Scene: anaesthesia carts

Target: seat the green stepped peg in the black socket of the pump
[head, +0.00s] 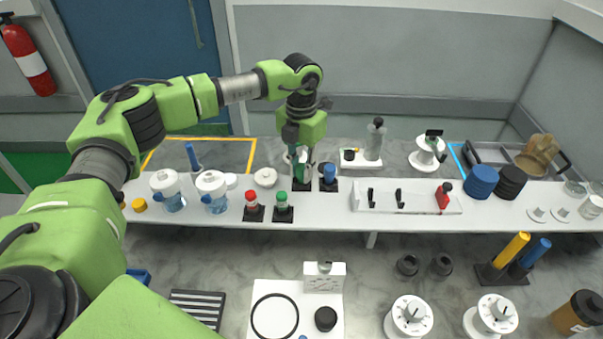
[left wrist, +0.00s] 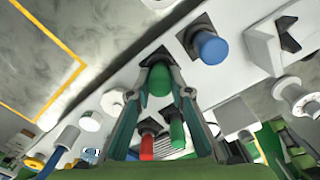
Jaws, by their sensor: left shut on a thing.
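My left gripper (head: 303,158) is shut on a green peg (left wrist: 158,80), which stands between the fingers in the left wrist view. The fingers hide much of the peg in the head view. A black square base (left wrist: 154,56) shows right behind the peg; I cannot tell whether the peg still sits in it. A white unit (head: 373,143) with a black round part (head: 349,154) stands just right of the gripper, at the back of the bench. I cannot tell surely whether this is the pump and its socket. My right gripper is not in view.
A blue peg (head: 328,172) on a black base stands close to the right of the gripper. Red-topped (head: 251,199) and green-topped (head: 282,201) pieces stand in front. A white rack (head: 408,202) lies to the right. White-lidded jars (head: 211,185) stand left.

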